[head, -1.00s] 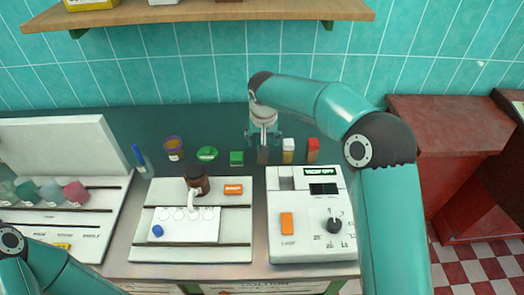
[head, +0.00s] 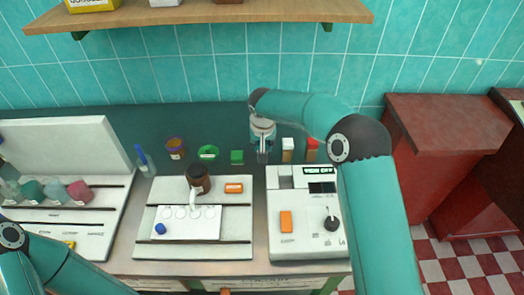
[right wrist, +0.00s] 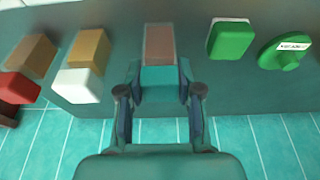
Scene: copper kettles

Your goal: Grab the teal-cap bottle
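The teal-cap bottle (right wrist: 159,44) shows in the right wrist view with a brown body, its teal cap towards the camera. In the head view it is largely hidden under my right gripper (head: 263,152). In the right wrist view my right gripper (right wrist: 160,92) has its two fingers apart, one on each side of the teal cap. A narrow gap seems to remain on both sides, and contact is hard to judge. My left forearm shows at the lower left of the head view, but its gripper is out of frame.
A white-cap bottle (head: 287,150) and a red-cap bottle (head: 312,150) stand close on the right. A green block (head: 237,157) and a green round item (head: 208,153) are on the left. A white machine (head: 306,240) stands in front. A shelf (head: 200,14) hangs above.

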